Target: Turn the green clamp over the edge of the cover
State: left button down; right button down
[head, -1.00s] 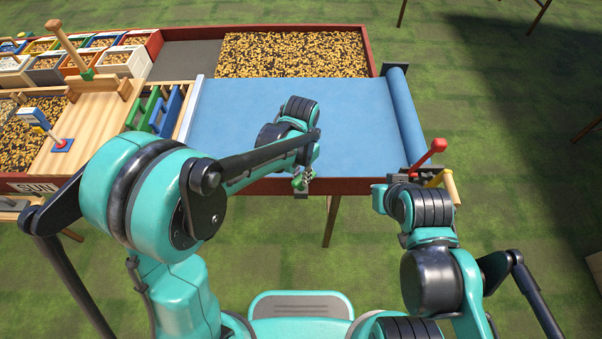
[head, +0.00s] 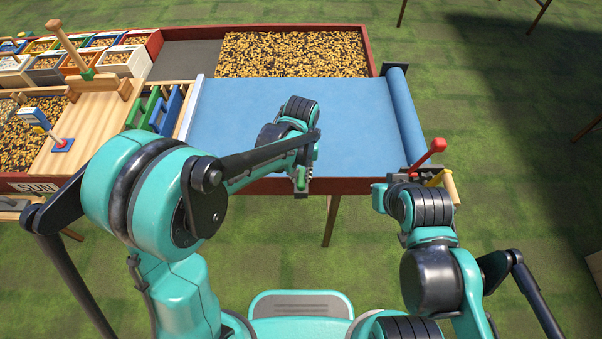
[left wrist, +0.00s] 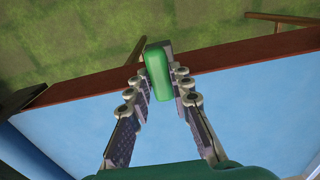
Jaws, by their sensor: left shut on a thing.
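The green clamp (left wrist: 158,75) is between the fingertips of my left gripper (left wrist: 160,88) in the left wrist view, at the red-brown edge of the bed. My left gripper is shut on it. In the head view my left gripper (head: 301,178) is at the near edge of the blue cover (head: 355,115), and only a little of the clamp (head: 301,184) shows. The cover lies spread over the bed, with a rolled part at its right end. My right gripper (head: 384,197) is near the bed's front right corner; its fingers are too unclear to read.
A red-handled lever (head: 428,158) and a yellow-handled one (head: 441,182) stand at the bed's right corner, close to my right arm. Beans (head: 295,54) lie uncovered behind the cover. A rack with green and blue frames (head: 157,108) stands left of the cover.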

aim_at(300, 176)
dwell(0.3)
pick_arm(q)
jog(key=c, duration=1.4)
grip_release()
jog(key=shift+o, duration=0.2)
jog(key=shift+r, duration=0.1)
notch_tip(300, 176, up, 12)
jog(key=shift+a, duration=0.1)
jog(key=s+a+t, duration=0.3)
jog(key=s+a, duration=0.3)
jog(key=a, duration=0.2)
jog(key=s+a+t, duration=0.4)
jog(key=s+a, duration=0.1)
jog(key=a, duration=0.4)
jog(key=shift+s+a, duration=0.3)
jog(key=shift+s, duration=0.05)
